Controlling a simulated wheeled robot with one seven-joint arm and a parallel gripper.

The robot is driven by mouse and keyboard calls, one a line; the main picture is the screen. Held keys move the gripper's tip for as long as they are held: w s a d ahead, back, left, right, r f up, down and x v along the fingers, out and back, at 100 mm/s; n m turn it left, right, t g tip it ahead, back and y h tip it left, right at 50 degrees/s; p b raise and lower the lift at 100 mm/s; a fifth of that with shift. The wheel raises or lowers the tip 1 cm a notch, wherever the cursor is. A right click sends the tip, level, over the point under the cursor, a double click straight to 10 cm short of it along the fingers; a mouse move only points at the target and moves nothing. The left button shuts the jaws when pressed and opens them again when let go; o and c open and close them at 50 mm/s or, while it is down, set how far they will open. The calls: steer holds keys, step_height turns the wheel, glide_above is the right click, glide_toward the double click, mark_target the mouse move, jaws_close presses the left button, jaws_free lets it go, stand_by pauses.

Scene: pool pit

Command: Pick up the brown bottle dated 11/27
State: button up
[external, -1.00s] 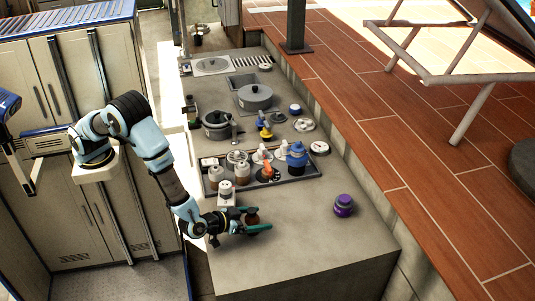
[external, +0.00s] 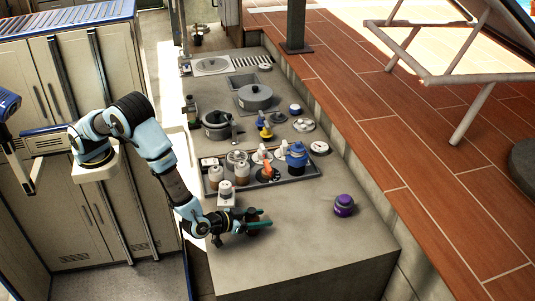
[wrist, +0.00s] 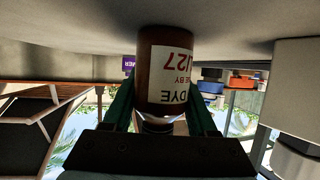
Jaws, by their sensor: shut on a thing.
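The brown bottle (wrist: 165,42) stands between the green fingers of my gripper in the wrist view, which is upside down. Its white label (wrist: 172,68) reads "DYE", "BY" and a date ending in 1/27; the rest of the date is turned out of sight. My gripper (wrist: 163,112) is shut on the bottle, with a finger on each side. In the external view, my gripper (external: 258,219) is low over the near part of the counter and mostly hides the bottle. I cannot tell whether the bottle's base touches the counter.
A purple jar (external: 344,205) stands apart to the right on the counter (external: 310,250). A white container (external: 226,195) is close behind my gripper. A dark tray (external: 290,179) with several bottles lies further back. Pots stand beyond it. The counter's front is clear.

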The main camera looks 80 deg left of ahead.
jaws_close()
